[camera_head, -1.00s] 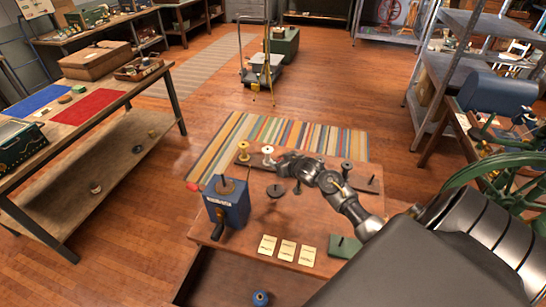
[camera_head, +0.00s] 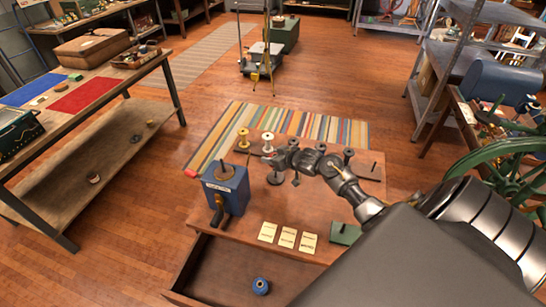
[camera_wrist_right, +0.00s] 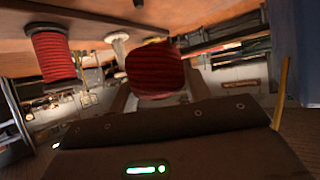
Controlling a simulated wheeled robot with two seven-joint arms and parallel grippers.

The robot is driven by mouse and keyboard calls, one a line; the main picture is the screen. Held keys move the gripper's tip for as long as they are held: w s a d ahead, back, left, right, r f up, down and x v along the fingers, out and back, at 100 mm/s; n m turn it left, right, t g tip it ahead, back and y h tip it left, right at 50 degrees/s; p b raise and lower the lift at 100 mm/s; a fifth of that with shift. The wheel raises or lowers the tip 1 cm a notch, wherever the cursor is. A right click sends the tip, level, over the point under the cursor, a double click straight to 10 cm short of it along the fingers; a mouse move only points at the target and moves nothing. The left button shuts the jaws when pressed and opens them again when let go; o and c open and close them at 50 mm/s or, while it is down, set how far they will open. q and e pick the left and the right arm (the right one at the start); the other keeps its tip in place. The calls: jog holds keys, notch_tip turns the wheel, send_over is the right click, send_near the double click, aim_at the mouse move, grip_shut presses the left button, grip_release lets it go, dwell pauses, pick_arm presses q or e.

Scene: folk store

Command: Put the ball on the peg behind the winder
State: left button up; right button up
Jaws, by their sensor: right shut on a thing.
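A dark red ball (camera_wrist_right: 155,70) of wound thread fills the middle of the right wrist view, held by my right gripper. In the head view this gripper (camera_head: 271,160) points left above the table (camera_head: 310,215); its hand hides the ball there. The blue winder (camera_head: 225,188), with a crank in front and a spindle on top, stands to its left. In the wrist view the winder (camera_wrist_right: 300,50) shows as a blue edge at right.
A red spool (camera_wrist_right: 52,58) shows in the wrist view. Three cards (camera_head: 288,237) and a green block (camera_head: 345,234) lie near the table's front. A green wheel (camera_head: 500,165) stands at right.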

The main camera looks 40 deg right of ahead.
jog(key=shift+f+b, duration=0.4)
jog(key=shift+f, duration=0.25)
pick_arm(q)
jog(key=shift+f, duration=0.7)
jog(key=shift+r, duration=0.2)
pick_arm(e)
jog(key=shift+s+f, duration=0.2)
jog(key=shift+s, duration=0.05)
pick_arm(q)
jog(key=shift+r+p, duration=0.3)
jog(key=shift+p, duration=0.2)
jog(key=shift+f, duration=0.15)
pick_arm(e)
jog(key=shift+f, duration=0.2)
